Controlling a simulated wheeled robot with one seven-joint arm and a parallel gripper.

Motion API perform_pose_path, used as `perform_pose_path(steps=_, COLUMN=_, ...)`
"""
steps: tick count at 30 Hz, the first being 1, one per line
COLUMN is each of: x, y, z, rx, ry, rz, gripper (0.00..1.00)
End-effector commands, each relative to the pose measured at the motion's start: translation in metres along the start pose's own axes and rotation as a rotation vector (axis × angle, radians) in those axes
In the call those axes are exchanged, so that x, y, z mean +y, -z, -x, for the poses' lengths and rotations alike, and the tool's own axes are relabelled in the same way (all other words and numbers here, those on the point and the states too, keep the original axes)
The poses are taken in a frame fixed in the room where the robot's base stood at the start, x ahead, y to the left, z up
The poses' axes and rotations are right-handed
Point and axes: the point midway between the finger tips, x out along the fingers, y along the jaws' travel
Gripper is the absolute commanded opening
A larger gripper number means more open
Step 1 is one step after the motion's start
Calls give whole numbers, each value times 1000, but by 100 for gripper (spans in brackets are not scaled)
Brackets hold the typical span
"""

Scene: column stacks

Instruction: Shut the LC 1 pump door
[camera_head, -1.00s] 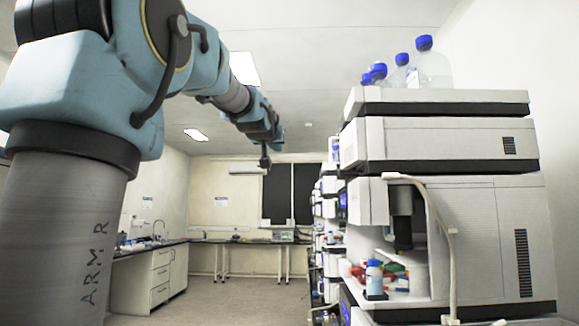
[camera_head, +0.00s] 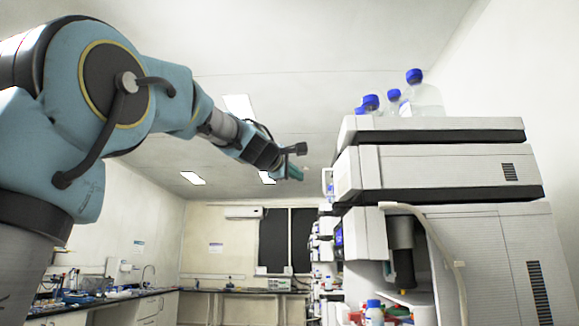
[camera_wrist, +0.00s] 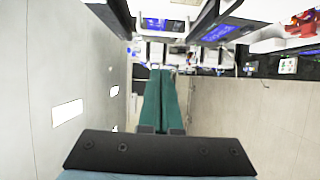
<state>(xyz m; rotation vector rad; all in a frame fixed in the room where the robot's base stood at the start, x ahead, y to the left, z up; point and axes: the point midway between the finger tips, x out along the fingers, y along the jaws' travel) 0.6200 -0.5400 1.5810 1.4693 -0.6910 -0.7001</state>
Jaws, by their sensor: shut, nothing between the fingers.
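The nearest column stack (camera_head: 450,168) stands at right in the head view. Its upper module (camera_head: 440,176) has a pale front facing left. A small white panel (camera_head: 327,184) juts out left of that front; I cannot tell whether it is the pump door or part of a stack behind. My gripper (camera_head: 294,173) is raised left of the upper module's front, apart from it. In the wrist view its teal fingers (camera_wrist: 161,74) are together and empty, pointing along the row of stacks. A white-framed panel (camera_wrist: 163,24) shows beyond the fingertips there.
Blue-capped bottles (camera_head: 420,95) stand on the stack. Below, an open bay has a white tube (camera_head: 440,242) looping across it and a bottle (camera_head: 374,312) at its front. More stacks (camera_head: 325,240) recede behind. The aisle left of them looks free.

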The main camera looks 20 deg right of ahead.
Motion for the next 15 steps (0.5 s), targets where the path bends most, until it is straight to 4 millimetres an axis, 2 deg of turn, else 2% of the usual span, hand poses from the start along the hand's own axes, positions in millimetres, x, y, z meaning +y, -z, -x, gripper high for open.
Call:
perform_pose_path(steps=1, x=2, y=-1, z=-12, rx=-2, ry=3, rz=1, gripper=0)
perform_pose_path(steps=5, x=2, y=0, z=-37, rx=-1, ry=2, rz=0, gripper=0)
perform_pose_path(steps=9, x=3, y=-18, z=-50, rx=-3, ry=2, rz=-1, gripper=0)
perform_pose_path(steps=15, x=1, y=-28, z=-60, rx=-1, ry=1, rz=-2, gripper=0)
